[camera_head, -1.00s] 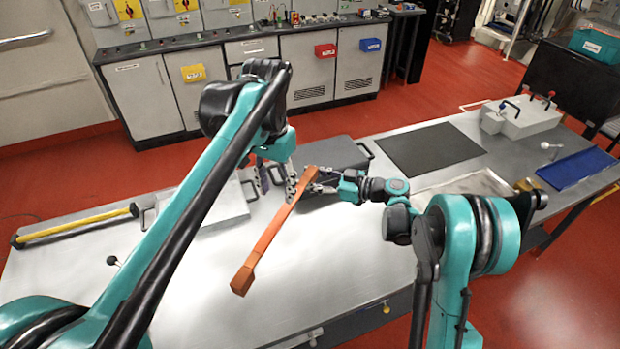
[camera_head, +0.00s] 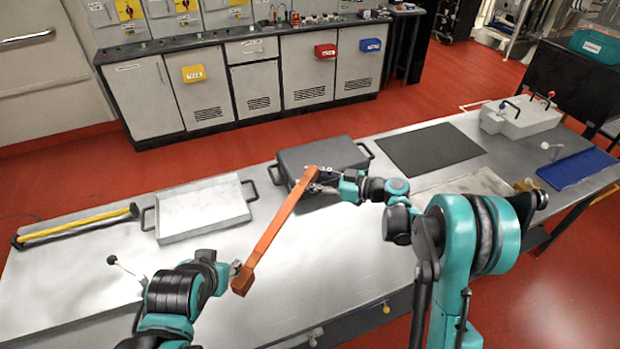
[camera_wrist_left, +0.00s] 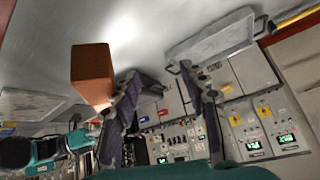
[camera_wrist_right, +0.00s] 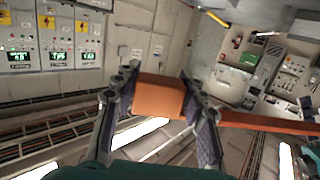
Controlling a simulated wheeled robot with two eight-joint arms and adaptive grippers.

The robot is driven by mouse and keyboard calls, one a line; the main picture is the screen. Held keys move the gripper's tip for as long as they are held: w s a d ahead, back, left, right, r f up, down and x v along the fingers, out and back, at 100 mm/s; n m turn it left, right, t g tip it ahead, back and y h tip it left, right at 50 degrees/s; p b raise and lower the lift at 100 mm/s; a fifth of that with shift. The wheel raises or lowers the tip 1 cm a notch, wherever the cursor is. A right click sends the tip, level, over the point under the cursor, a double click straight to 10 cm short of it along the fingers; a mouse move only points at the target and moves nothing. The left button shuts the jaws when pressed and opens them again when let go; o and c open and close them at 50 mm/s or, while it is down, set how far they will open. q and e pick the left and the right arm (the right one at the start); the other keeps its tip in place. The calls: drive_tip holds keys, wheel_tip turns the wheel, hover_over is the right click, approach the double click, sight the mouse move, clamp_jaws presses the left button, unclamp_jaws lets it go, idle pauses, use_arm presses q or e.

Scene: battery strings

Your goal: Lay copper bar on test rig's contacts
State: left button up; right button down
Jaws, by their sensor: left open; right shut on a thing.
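The copper bar (camera_head: 272,232) is long and orange-brown with block ends. It is held aslant above the bench. My right gripper (camera_head: 314,184) is shut on its far end; in the right wrist view the end block (camera_wrist_right: 160,97) sits between the fingers. My left gripper (camera_head: 234,268) is near the bar's near end, its fingers mostly hidden. In the left wrist view its fingers (camera_wrist_left: 160,76) are spread and empty, with the bar's near end (camera_wrist_left: 92,72) beside the left finger, not between them. A light grey box (camera_head: 522,118) with black levers and red and blue knobs looks like the test rig.
The bench holds a silver tray (camera_head: 203,232), a dark grey case (camera_head: 330,157) behind the right gripper, a black mat (camera_head: 432,147), a blue tray (camera_head: 578,168) and a yellow-striped bar (camera_head: 75,229) at left. The bench front is fairly clear.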

drive_tip(key=shift+w, duration=0.1)
use_arm(q)
drive_tip(key=shift+s+d+f+n+g+h, duration=0.2)
drive_tip(key=shift+s+d+f, duration=0.15)
drive_tip(key=shift+d+f, duration=0.2)
drive_tip(key=shift+s+d+f+n+g+h, duration=0.1)
drive_tip(key=shift+s+d+f+h, duration=0.1)
drive_tip(key=shift+s+d+f, duration=0.25)
